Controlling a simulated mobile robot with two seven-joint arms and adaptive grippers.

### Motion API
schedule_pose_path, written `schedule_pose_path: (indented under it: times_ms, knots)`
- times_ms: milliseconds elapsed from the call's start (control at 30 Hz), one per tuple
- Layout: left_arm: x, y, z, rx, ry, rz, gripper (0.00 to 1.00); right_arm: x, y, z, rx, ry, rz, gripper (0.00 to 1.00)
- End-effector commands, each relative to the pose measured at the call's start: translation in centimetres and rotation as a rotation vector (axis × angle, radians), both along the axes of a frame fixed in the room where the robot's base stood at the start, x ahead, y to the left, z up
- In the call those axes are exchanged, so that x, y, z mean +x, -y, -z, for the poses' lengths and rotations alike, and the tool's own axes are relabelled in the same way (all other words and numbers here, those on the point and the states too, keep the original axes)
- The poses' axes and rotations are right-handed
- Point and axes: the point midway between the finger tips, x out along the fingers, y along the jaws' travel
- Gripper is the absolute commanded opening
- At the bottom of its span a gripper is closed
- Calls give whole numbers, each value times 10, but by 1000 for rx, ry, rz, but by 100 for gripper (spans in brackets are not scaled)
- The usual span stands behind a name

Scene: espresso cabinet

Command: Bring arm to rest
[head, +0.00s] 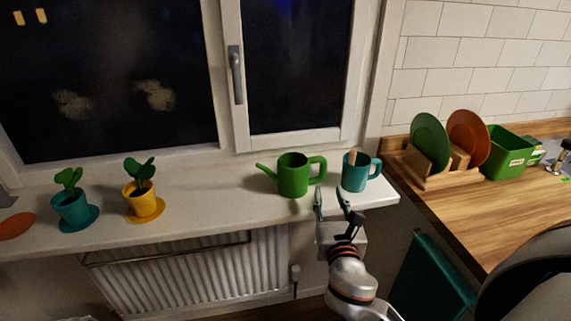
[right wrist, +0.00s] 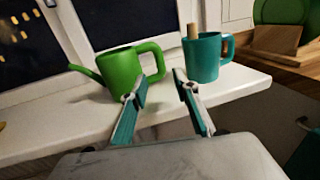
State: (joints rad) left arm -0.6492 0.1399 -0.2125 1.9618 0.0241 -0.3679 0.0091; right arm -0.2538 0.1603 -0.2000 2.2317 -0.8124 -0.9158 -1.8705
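My right gripper (head: 333,205) is open and empty in front of the window sill's edge. In the right wrist view its two fingers (right wrist: 163,95) stand apart with nothing between them. A green watering can (head: 293,176) stands upright on the sill just ahead and to the left; it also shows in the right wrist view (right wrist: 121,70). A teal mug (head: 355,173) with a wooden stick in it stands to the right of the can, and also shows in the right wrist view (right wrist: 202,58). The gripper appears apart from both. My left gripper is not in view.
The white sill (head: 215,205) carries a teal plant pot (head: 70,211) and a yellow plant pot (head: 145,203) on the left. A radiator (head: 190,275) is below. On the right, a wooden counter (head: 480,222) holds a plate rack (head: 440,178) and a green bin (head: 508,155).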

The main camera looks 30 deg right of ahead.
Motion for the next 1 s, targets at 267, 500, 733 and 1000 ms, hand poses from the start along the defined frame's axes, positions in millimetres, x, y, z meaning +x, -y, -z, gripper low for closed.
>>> schedule_pose_path:
  times_ms: [267, 500, 733, 1000]
  knots:
    - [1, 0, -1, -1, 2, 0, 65, -6, 4, 9, 95, 7, 14, 30]
    - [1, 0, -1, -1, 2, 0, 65, -46, 17, 57, 635, 66, 143, 30]
    - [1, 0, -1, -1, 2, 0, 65, -99, 21, 108, 1201, 164, 381, 30]
    - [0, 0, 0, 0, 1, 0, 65, -148, 14, 144, 1610, 285, 652, 30]
